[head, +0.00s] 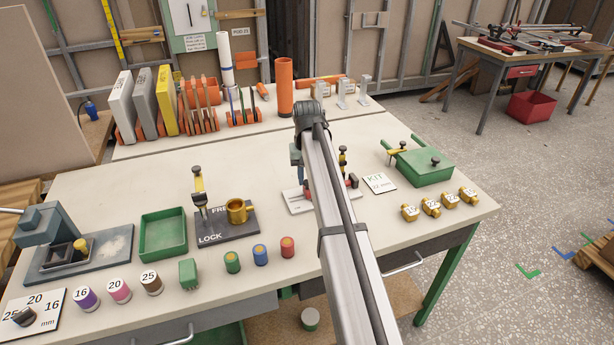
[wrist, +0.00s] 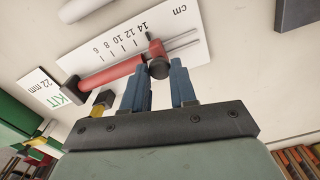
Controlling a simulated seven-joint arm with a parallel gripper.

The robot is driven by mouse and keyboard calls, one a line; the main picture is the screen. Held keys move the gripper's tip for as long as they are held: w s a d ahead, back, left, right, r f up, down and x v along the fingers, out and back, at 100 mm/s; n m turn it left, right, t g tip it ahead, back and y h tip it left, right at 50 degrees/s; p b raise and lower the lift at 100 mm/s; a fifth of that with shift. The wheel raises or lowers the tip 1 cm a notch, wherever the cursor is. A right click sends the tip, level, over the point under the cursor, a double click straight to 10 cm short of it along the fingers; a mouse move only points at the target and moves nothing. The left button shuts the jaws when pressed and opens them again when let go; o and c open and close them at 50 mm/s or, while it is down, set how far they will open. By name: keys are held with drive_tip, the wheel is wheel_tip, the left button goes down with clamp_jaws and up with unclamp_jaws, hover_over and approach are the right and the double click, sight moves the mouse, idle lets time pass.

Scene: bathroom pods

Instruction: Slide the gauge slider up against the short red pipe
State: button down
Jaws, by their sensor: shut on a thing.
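The white gauge board (wrist: 190,42) carries a cm scale and lies flat on the bench. In the head view my arm hides most of the board (head: 299,207) and the gripper.
A KIT 22 mm card (head: 380,182) and a green box (head: 424,165) are right of the board. A yellow-and-black tool (head: 343,160) stands close by it. Several brass fittings (head: 431,207) sit at the front right. A FREE/LOCK plate (head: 229,226) is to the left.

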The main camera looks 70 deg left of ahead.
drive_tip(key=shift+w, duration=1.05)
drive_tip(key=c, duration=0.9)
unclamp_jaws()
wheel_tip(320, 180, up, 14)
drive_tip(key=shift+f, duration=0.1)
